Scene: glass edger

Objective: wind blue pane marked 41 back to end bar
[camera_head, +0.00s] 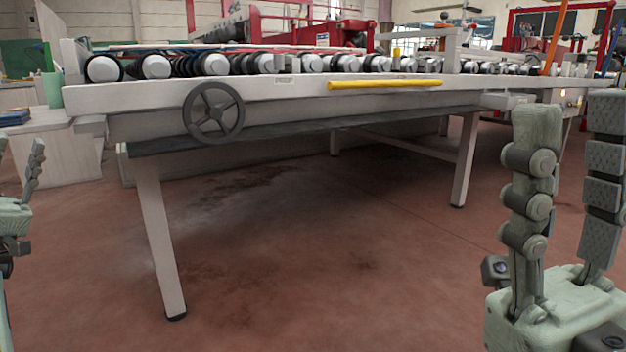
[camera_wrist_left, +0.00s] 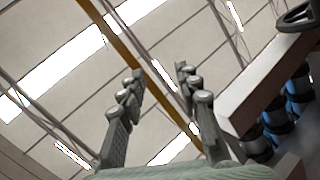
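A dark spoked handwheel (camera_head: 213,112) is mounted on the front of the pale roller table (camera_head: 130,98), near its left end. It also shows at the top right of the left wrist view (camera_wrist_left: 296,17). Blue patches (camera_wrist_left: 298,88) show between the dark rollers there; I cannot tell whether they are the pane. No pane or number 41 can be made out in the head view, and I cannot identify the end bar. My left gripper (camera_head: 18,150) is partly cut off at the left edge, open, empty and apart from the wheel. My right gripper (camera_head: 574,105) is open and empty at the right.
A yellow bar (camera_head: 385,84) runs along the table's front edge. White-ended rollers (camera_head: 215,64) line the top. Slanted table legs (camera_head: 160,235) stand on the red floor (camera_head: 330,270), which is clear in front. A green cup (camera_head: 52,89) stands at the left.

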